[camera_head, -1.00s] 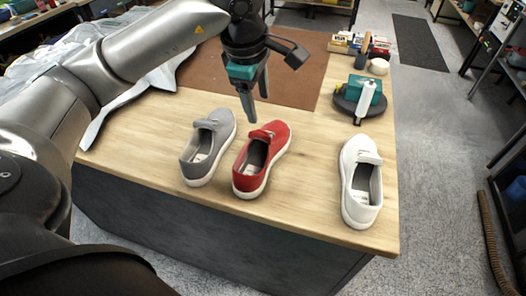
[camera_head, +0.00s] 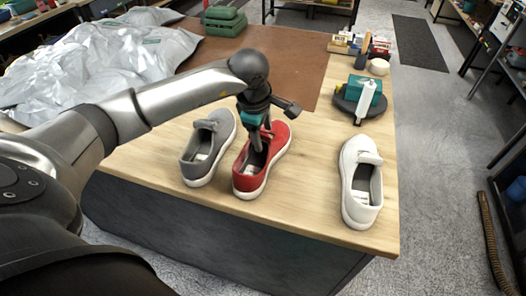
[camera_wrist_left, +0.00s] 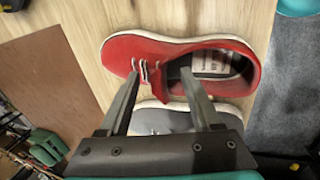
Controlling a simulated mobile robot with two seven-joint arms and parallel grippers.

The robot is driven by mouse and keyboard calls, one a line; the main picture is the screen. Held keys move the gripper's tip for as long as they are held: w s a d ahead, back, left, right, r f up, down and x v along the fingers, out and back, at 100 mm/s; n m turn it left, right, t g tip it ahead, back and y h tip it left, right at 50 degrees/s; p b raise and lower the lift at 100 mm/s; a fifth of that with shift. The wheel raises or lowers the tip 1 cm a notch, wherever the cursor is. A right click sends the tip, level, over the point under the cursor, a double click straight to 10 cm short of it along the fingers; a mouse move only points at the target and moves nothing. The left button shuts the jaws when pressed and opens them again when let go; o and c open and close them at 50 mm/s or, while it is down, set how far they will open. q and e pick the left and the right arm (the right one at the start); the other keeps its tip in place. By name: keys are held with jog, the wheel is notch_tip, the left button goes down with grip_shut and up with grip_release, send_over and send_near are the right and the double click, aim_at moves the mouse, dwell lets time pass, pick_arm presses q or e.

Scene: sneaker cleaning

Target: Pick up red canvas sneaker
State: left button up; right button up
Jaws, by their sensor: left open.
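The red canvas sneaker (camera_head: 262,165) stands upright on the wooden table, between a grey sneaker (camera_head: 207,150) on its left and a white sneaker (camera_head: 361,182) farther right. My left gripper (camera_head: 258,146) is over the red sneaker, pointing down at its opening and tongue, and partly hides them. In the left wrist view the red sneaker (camera_wrist_left: 216,52) lies beyond the fingertips. My left gripper (camera_wrist_left: 160,80) is open there, with one finger by the laces and the other by the opening. Contact cannot be told. The right gripper is not in view.
The grey sneaker is close beside the red one. A brown mat (camera_head: 290,68) covers the back of the table (camera_head: 310,215). A round dark stand with a teal box (camera_head: 363,90) is at the back right. Crumpled silvery sheeting (camera_head: 95,65) lies at the left. Bare wood lies between the red and white sneakers.

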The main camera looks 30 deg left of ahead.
pick_arm(q)
jog(key=shift+f, duration=0.1)
jog(key=shift+c, duration=0.2)
grip_shut()
dwell(1.2)
